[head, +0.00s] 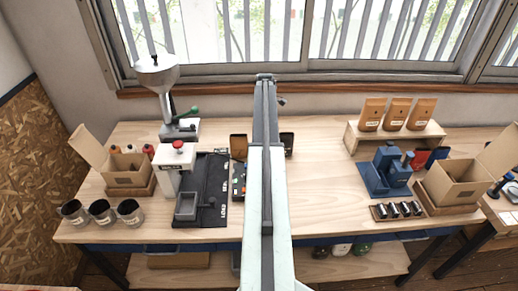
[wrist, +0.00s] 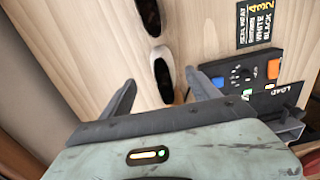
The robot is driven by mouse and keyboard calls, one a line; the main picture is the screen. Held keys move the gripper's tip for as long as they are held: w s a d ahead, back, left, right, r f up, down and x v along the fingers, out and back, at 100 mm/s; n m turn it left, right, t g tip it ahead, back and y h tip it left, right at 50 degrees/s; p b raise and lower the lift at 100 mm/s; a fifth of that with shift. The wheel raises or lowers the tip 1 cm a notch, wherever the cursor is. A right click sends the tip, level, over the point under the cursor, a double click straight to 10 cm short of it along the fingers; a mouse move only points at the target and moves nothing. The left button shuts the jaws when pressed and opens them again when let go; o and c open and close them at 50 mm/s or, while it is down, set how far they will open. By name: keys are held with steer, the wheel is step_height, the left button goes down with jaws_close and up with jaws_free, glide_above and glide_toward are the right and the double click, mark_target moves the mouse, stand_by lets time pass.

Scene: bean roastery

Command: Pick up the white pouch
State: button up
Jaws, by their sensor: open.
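In the wrist view a white-rimmed pouch (wrist: 161,52) with a dark opening stands on the pale wood top, seen from above. A second dark opening with a pale edge (wrist: 155,30) lies just beyond it at the top of the view; its body colour is hard to tell. My gripper (wrist: 161,86) is open and empty. Its two fingers lie to the left and right of the nearer pouch's near end; I cannot tell how far above it they are. In the head view my arm covers the middle of the bench, and I cannot make out the pouch or the gripper.
A control box (wrist: 240,75) with coloured buttons sits close to the right finger, with a lettered sign (wrist: 262,20) beyond it.

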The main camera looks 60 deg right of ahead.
steer(key=f+b, duration=0.8)
steer(key=shift+w+a, duration=0.15)
steer(key=shift+a, duration=0.2)
steer(key=shift+r, duration=0.15)
jaws_close()
